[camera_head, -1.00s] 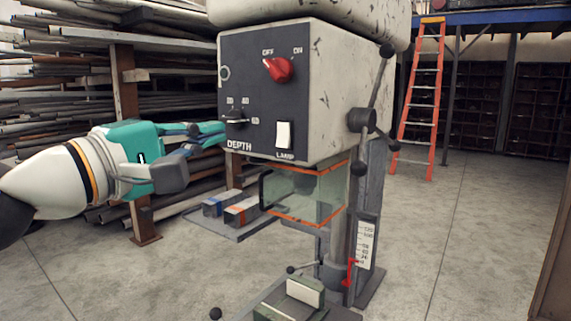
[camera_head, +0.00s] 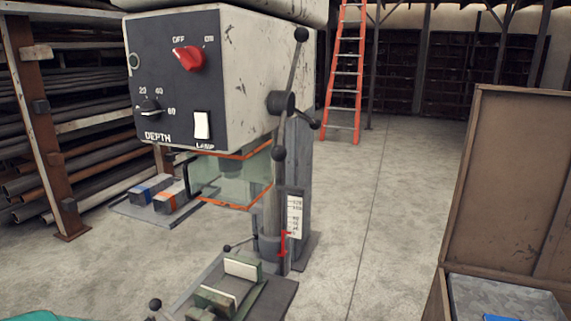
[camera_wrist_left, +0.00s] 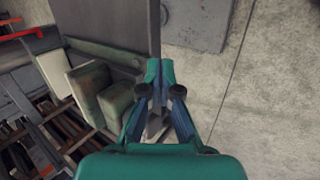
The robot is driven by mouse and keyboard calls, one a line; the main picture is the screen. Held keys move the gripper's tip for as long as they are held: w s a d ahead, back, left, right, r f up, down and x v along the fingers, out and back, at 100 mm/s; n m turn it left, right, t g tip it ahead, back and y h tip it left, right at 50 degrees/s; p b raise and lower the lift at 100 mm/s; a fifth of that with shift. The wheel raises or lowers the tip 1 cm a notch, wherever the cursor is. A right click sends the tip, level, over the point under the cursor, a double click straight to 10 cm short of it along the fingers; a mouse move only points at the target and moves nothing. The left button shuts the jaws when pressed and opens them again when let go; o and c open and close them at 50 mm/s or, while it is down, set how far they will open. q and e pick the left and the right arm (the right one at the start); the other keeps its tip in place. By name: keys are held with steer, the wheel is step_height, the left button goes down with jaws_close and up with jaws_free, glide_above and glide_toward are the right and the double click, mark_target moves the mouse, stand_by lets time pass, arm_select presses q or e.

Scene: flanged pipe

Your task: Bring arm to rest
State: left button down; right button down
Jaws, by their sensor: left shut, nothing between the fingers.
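My left gripper (camera_wrist_left: 159,72) is in the left wrist view, its teal fingertips together with nothing between them. In the head view only a teal part of my left arm (camera_head: 40,317) shows at the bottom left edge. A drill press head (camera_head: 240,75) stands in front, with a red OFF/ON knob (camera_head: 188,57), a depth dial (camera_head: 149,106) and a white lamp switch (camera_head: 201,125). A green vise (camera_head: 228,290) is below it; its blocks (camera_wrist_left: 100,90) lie left of the gripper in the wrist view. My right gripper is not in view.
A clear guard (camera_head: 225,180) with orange edges hangs under the press head. Metal blocks (camera_head: 160,192) lie on a floor plate at left, by a pipe rack (camera_head: 40,130). A brown box (camera_head: 510,190) stands at right. An orange ladder (camera_head: 346,75) is behind. Floor between is open.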

arm_select(q)
steer(key=s+d+f+m+g, duration=0.2)
steer(key=s+f+m, duration=0.3)
steer(key=s+f, duration=0.4)
steer(key=s+d+f+m+g+p, duration=0.1)
steer(key=s+d+f+m+g, duration=0.1)
steer(key=s+f+m, duration=0.3)
steer(key=shift+s+d+f+m+g, duration=0.5)
steer(key=shift+s+f, duration=1.6)
steer(key=shift+s, duration=3.1)
steer(key=shift+a, duration=0.1)
